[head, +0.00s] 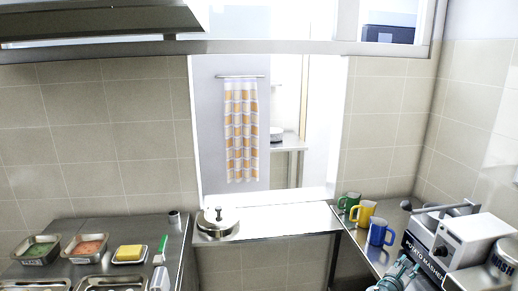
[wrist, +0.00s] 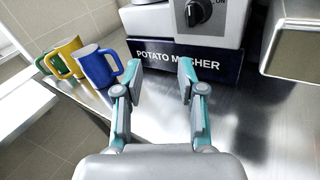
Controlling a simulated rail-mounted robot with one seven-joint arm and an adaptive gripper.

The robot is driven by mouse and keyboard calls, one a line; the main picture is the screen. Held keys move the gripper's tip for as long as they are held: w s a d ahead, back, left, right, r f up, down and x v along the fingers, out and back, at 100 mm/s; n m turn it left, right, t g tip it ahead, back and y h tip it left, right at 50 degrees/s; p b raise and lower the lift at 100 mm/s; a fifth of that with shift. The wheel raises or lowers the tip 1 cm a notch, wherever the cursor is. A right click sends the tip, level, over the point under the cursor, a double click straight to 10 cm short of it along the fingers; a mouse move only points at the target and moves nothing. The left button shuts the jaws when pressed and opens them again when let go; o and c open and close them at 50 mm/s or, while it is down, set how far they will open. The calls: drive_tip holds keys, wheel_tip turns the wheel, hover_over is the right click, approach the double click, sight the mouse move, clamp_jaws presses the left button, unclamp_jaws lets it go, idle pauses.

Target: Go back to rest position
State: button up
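My gripper (wrist: 160,75) shows in the wrist view with its two teal and grey fingers spread apart and nothing between them. It points at the front of the potato masher (wrist: 185,58), a white and grey machine with a dark label, above the steel counter. In the head view my gripper (head: 398,272) is at the bottom right, in front of the potato masher (head: 428,252) and partly cut off by the frame edge.
Blue (head: 380,232), yellow (head: 362,214) and green (head: 348,202) mugs stand left of the masher. A lidded pot (head: 217,222) sits on the middle ledge.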

drive_tip(key=s+a+f+m+g+y, duration=0.3)
drive_tip(key=a+f+m, duration=0.5)
drive_tip(key=s+a+f+m+g+y, duration=0.3)
drive_tip(key=a+f+m+g, duration=0.1)
drive_tip(key=a+f+m, duration=0.4)
drive_tip(key=s+a+f+m+g+y, duration=0.1)
drive_tip(key=s+a+f+m+y, duration=0.2)
drive_tip(key=a, duration=0.5)
drive_tip(key=s+a+f+m+g+y, duration=0.1)
drive_tip(key=s+a+f+m+y, duration=0.1)
drive_tip(key=a, duration=0.5)
drive_tip(key=s+a+f+m+g+y, duration=0.2)
drive_tip(key=s+a+f+m+y, duration=0.1)
drive_tip(key=a, duration=0.5)
drive_tip(key=s+f+g+b, duration=0.6)
drive_tip(key=s+f+b, duration=0.4)
drive_tip(key=s+f, duration=1.7)
drive_tip(key=shift+s+d+f, duration=0.15)
drive_tip(key=shift+s+f, duration=0.2)
drive_tip(key=shift+s, duration=0.7)
